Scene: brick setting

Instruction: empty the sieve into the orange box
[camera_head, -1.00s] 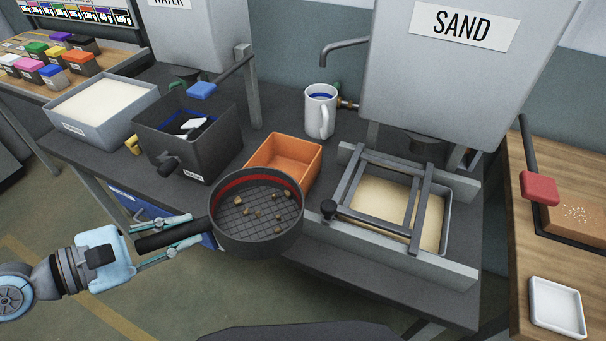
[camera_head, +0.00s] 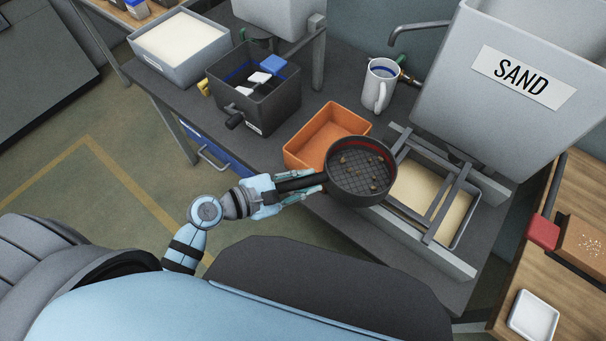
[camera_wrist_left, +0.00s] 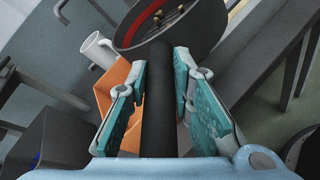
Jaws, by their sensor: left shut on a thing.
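My left gripper (camera_head: 297,186) is shut on the black handle of the sieve, a round dark pan with a mesh floor and a red inner band (camera_head: 361,171). The sieve is roughly level and holds several small brown lumps. It hangs over the bench's front edge area, in front and to the right of the orange box (camera_head: 305,162), and hides part of the sand tray frame. In the left wrist view the handle (camera_wrist_left: 159,110) runs between the fingers to the sieve (camera_wrist_left: 183,38); the orange box (camera_wrist_left: 104,103) is partly hidden behind a finger. My right gripper is not in view.
A white mug (camera_head: 379,88) stands behind the orange box. A dark bin (camera_head: 262,103) with a blue-handled tool and a grey tub (camera_head: 178,64) of pale powder are to the left. The sand tray (camera_head: 462,225) under a metal frame is right of the sieve.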

